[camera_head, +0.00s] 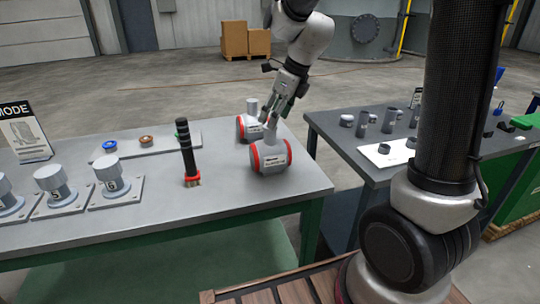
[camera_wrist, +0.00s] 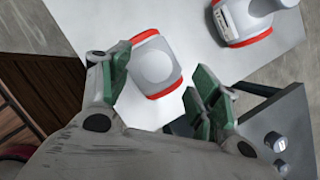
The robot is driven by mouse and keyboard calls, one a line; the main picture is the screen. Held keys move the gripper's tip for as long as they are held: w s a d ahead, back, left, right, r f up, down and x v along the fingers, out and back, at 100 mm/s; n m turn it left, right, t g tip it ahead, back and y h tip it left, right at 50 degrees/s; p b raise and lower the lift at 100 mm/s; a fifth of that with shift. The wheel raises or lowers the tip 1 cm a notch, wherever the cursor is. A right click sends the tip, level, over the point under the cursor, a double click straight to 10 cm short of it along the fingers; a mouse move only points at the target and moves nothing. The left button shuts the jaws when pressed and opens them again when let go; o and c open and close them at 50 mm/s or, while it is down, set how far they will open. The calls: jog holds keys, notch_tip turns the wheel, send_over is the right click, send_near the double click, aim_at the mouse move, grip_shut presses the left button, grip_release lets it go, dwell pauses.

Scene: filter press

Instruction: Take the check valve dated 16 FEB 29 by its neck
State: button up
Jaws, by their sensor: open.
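Two grey check valves with red end bands stand on the grey table. The nearer valve (camera_head: 270,158) has a printed label on its side; the farther valve (camera_head: 243,129) stands behind it to the left. The date lettering is too small to read on either. My gripper (camera_head: 273,120) is open, pointing down over the nearer valve's upright neck. In the wrist view my gripper (camera_wrist: 162,74) has its green-padded fingers on either side of that valve's round neck top (camera_wrist: 154,67). I cannot tell whether the fingers touch it. The other valve (camera_wrist: 240,22) lies at the upper right.
A black-handled brush (camera_head: 187,152) stands left of the valves. Several capped grey fittings (camera_head: 110,174) on plates and a MODE sign (camera_head: 24,132) are further left. A second table (camera_head: 345,133) with small parts stands right, across a gap. Table front centre is clear.

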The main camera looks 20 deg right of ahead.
send_over(270, 149)
jog(key=w, duration=0.3)
jog(key=f, duration=0.3)
jog(key=d+f, duration=0.1)
jog(key=f, duration=0.1)
jog(key=shift+r, duration=0.1)
jog(key=c, duration=1.2)
